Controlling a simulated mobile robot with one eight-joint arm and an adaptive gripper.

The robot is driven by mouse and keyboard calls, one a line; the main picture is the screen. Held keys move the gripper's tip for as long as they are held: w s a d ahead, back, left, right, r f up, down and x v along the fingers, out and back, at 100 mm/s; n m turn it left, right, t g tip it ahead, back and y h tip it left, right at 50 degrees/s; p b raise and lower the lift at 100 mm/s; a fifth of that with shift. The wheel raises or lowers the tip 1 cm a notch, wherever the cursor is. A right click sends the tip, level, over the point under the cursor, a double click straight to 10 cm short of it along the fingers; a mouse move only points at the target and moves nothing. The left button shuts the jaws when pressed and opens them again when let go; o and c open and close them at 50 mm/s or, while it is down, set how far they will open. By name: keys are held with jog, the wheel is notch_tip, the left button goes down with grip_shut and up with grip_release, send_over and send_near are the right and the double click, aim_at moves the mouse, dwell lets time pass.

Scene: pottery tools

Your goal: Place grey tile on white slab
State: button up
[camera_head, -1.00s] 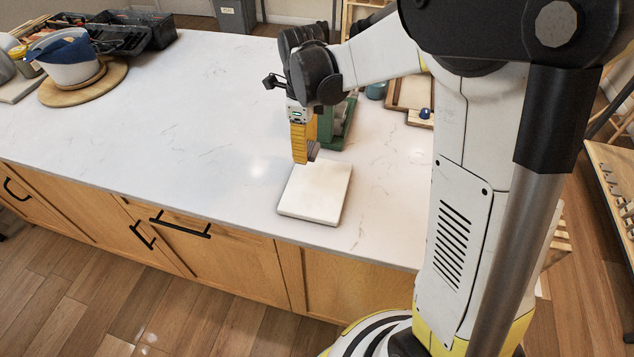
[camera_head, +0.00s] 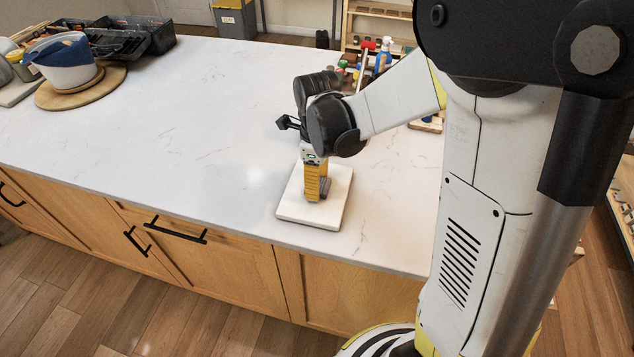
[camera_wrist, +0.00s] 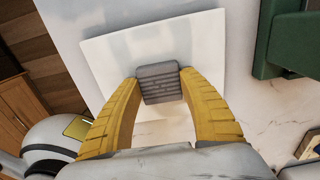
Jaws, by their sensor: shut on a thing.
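The white slab (camera_head: 295,207) lies flat on the counter near its front edge. It also fills the middle of the wrist view (camera_wrist: 110,62). My gripper (camera_head: 318,192) points down over the slab, with its yellow fingers (camera_wrist: 160,88) closed on the grey tile (camera_wrist: 158,82). In the head view only a small part of the grey tile (camera_head: 325,186) shows beside the fingers. The tile is over the slab's area. I cannot tell whether it touches the slab.
The white counter (camera_head: 200,110) is clear to the left of the slab. A green object (camera_wrist: 285,45) stands beside the slab in the wrist view. A bowl (camera_head: 65,68) on a round wooden board and black trays (camera_head: 130,38) are at the far left.

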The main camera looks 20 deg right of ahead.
jog(key=o, duration=1.2)
jog(key=shift+f, duration=0.1)
jog(key=shift+c, duration=0.2)
notch_tip(320, 180, up, 12)
jog(key=p, duration=0.4)
jog(key=s+r+n+t, duration=0.3)
jog(key=s+n, duration=0.3)
jog(key=n, duration=0.6)
jog(key=s+r+n+t, duration=0.3)
jog(key=s+n, duration=0.3)
jog(key=n, duration=0.7)
jog(key=shift+s+t, duration=0.35)
jog(key=shift+t, duration=0.25)
jog(key=shift+r, duration=0.1)
